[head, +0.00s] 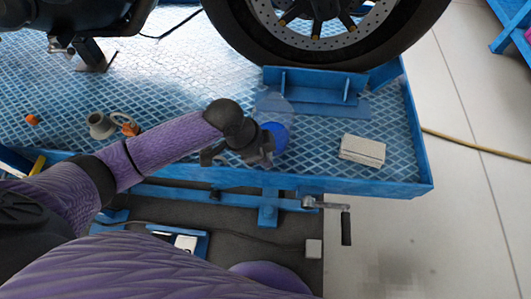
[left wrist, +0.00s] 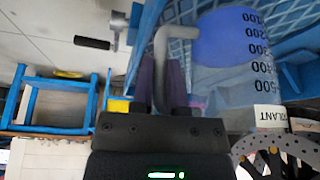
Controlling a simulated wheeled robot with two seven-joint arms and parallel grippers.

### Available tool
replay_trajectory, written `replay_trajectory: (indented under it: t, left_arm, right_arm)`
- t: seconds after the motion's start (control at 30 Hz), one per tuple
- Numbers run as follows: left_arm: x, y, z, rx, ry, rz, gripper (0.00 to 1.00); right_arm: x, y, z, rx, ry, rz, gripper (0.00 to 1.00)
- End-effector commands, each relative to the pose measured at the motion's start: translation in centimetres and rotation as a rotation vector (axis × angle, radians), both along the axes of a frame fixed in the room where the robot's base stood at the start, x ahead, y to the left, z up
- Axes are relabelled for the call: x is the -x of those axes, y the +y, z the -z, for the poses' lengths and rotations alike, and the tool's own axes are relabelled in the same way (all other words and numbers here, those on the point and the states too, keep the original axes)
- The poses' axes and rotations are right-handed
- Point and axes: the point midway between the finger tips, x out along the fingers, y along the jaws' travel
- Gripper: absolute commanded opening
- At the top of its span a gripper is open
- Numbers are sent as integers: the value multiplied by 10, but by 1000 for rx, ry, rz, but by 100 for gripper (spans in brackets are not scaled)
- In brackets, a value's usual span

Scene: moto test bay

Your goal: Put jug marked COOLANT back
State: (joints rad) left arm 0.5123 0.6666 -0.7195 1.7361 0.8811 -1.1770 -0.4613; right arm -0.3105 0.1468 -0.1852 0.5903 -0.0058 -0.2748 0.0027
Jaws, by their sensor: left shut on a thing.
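The translucent jug (head: 272,104) with blue liquid is over the near part of the blue lift platform (head: 190,165). In the left wrist view the jug (left wrist: 232,38) shows black graduation marks and a white label (left wrist: 270,116) that is partly cut off, ending in "LANT". My left gripper (head: 264,150) is at the jug's side, shut on its grey handle, between the purple fingers (left wrist: 161,88). The gripper hides part of the jug in the head view. I cannot tell whether the jug's base touches the platform. My right gripper is not in view.
A motorcycle wheel (head: 320,45) and a blue wheel stop (head: 318,86) stand behind the jug. A pale box (head: 362,150) lies to its right. A crank handle (head: 340,214) juts below the front edge.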

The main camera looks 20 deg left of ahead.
Motion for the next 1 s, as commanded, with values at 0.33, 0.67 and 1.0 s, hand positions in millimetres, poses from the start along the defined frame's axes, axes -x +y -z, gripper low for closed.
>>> replay_trajectory:
  t: [0.33,0.67,1.0]
  left_arm:
    - [0,0,4,1,-1,1,0]
    - [0,0,8,1,-1,1,0]
    - [0,0,9,1,-1,1,0]
  right_arm:
    - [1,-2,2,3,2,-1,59]
    - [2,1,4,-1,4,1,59]
    - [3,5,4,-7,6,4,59]
